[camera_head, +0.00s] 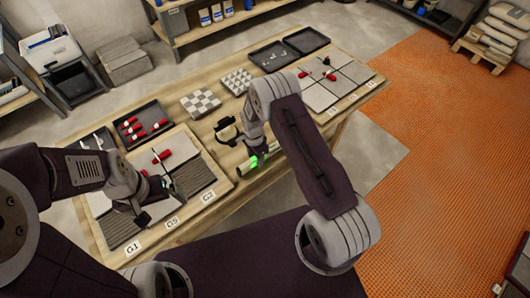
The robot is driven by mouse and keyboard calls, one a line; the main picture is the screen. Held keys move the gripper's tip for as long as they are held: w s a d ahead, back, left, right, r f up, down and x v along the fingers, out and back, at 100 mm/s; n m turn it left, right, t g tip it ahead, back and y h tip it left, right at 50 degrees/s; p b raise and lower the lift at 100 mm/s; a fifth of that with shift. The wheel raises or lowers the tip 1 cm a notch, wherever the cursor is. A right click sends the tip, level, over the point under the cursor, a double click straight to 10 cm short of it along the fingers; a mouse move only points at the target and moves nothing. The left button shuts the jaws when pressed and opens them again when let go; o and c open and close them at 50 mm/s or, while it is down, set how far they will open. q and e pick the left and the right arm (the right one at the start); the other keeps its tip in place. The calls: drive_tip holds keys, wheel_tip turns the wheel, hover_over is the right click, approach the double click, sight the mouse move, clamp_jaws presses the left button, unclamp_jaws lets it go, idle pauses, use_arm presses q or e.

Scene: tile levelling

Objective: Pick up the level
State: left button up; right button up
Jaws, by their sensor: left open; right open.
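A short bar with a bright green part (253,162), which looks like the level, lies at the front edge of the workbench, partly hidden by my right gripper. My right gripper (262,150) is open and points down right over it; whether they touch is hard to tell. My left gripper (152,198) is open, low over the left tile board (100,205) among grey tiles and red levelling pieces. Its fingertips are small and partly hidden.
A black handled tool (226,130) lies left of my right gripper. A second tile board (350,72) is at the right. Bare wood shows between the boards.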

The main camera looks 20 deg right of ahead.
drive_tip(key=shift+w+d+f, duration=0.1)
drive_tip(key=shift+f, duration=0.45)
clamp_jaws()
drive_tip(key=shift+r, duration=0.5)
wheel_tip(320, 180, up, 3)
drive_tip(key=shift+b, duration=0.6)
drive_tip(key=s+a+r+b, duration=0.1)
drive_tip(key=a+r+b, duration=0.1)
drive_tip(key=a+r, duration=0.5)
drive_tip(key=a, duration=0.4)
drive_tip(key=shift+s+a, duration=0.4)
